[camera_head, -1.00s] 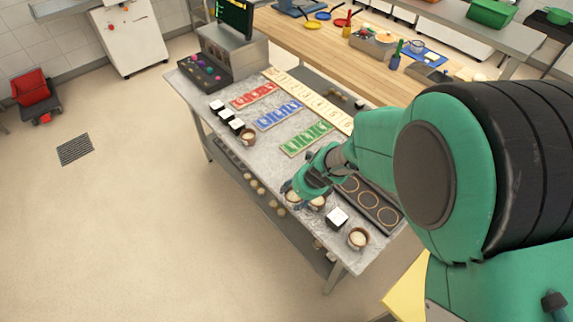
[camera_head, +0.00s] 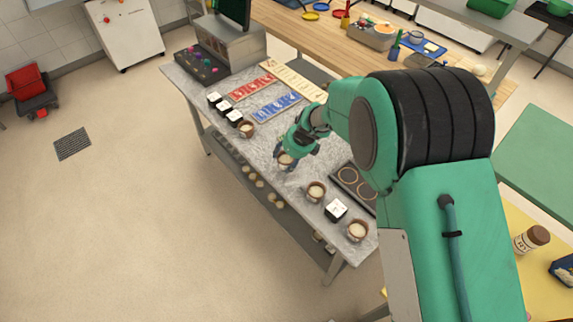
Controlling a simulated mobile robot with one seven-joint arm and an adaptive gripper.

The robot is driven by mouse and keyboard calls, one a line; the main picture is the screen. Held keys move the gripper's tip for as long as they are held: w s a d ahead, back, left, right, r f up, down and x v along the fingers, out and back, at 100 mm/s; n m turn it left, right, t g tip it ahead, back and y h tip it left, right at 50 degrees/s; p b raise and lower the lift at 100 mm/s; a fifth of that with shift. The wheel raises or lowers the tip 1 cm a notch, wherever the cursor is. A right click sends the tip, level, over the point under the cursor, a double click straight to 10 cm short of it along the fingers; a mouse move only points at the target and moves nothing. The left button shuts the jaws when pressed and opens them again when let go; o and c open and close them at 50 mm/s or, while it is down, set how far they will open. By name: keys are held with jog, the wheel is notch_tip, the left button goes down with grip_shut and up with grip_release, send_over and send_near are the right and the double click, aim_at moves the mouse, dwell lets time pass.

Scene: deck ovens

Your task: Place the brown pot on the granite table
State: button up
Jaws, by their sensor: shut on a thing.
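The granite table (camera_head: 203,113) is a long grey speckled counter running from upper left to lower right. My gripper (camera_head: 287,153) is shut on a brown pot (camera_head: 286,164) with pale contents. The pot is upright over the middle of the table, close to its front edge; I cannot tell whether it touches the surface. The fingers hide part of it. Similar brown pots stand on the table: one (camera_head: 246,130) to the left and two to the right (camera_head: 316,191) (camera_head: 357,232).
White-topped dark cubes stand on the table, several at left (camera_head: 224,108) and one at right (camera_head: 336,210). Red (camera_head: 250,87) and blue (camera_head: 277,106) stencil boards lie behind. A dark tray with rings (camera_head: 352,182) lies at right. Bare granite surrounds the held pot.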

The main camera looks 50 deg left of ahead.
dwell(0.3)
jog(key=shift+f+b, duration=0.5)
jog(key=shift+f, duration=1.2)
jog(key=shift+f, duration=0.1)
jog(key=o, duration=1.4)
jog(key=shift+o, duration=0.2)
jog(key=p+v, duration=0.2)
jog(key=v, duration=1)
